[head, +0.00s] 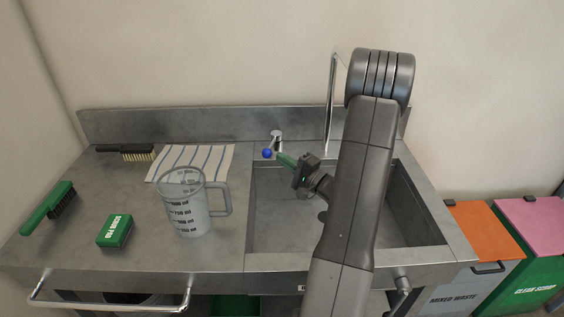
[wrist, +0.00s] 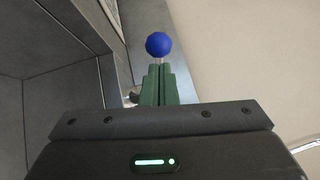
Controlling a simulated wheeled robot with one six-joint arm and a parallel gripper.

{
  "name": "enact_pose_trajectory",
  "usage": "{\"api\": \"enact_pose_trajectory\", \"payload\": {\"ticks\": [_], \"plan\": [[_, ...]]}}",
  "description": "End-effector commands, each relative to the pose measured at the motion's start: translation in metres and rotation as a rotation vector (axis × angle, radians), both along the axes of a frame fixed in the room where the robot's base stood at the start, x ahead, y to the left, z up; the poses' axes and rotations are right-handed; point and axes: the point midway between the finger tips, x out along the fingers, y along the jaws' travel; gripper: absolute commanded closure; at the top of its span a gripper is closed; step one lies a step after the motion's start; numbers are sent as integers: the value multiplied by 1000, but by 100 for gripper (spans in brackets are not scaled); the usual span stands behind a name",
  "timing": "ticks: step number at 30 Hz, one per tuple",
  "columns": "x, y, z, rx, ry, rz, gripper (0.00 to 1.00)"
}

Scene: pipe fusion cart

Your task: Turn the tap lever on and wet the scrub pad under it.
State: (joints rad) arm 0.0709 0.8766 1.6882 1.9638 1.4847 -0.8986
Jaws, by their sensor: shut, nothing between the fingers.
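The tap lever has a blue ball knob (head: 267,153) on a small chrome base (head: 276,138) at the sink's back left. The knob also shows in the wrist view (wrist: 159,44), just beyond my fingertips. My gripper (head: 281,158) has green fingers, shut and empty, close to the right of the knob; I cannot tell whether they touch it. The tall chrome spout (head: 331,100) rises behind the sink, its outlet partly hidden by my arm. No water is visible.
A clear measuring jug (head: 186,208) stands left of the sink basin (head: 280,225). A striped cloth (head: 215,158), a black brush (head: 128,151) and a green brush (head: 50,207) lie on the counter. Orange-lidded (head: 482,228) and pink-lidded (head: 535,215) bins stand at right.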

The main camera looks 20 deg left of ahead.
Motion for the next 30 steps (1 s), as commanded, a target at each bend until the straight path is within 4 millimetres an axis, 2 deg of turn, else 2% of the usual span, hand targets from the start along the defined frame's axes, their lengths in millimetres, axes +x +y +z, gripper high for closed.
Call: {"api": "enact_pose_trajectory", "payload": {"ticks": [5, 9, 15, 21, 30], "plan": [[8, -23, -13, -2, -5, 1, 100], [-13, -54, -13, -2, -1, -1, 100], [-34, -85, -18, -1, 0, 1, 100], [-44, -100, -19, -1, -1, 5, 100], [-46, -103, -19, -1, -1, 5, 100]]}}
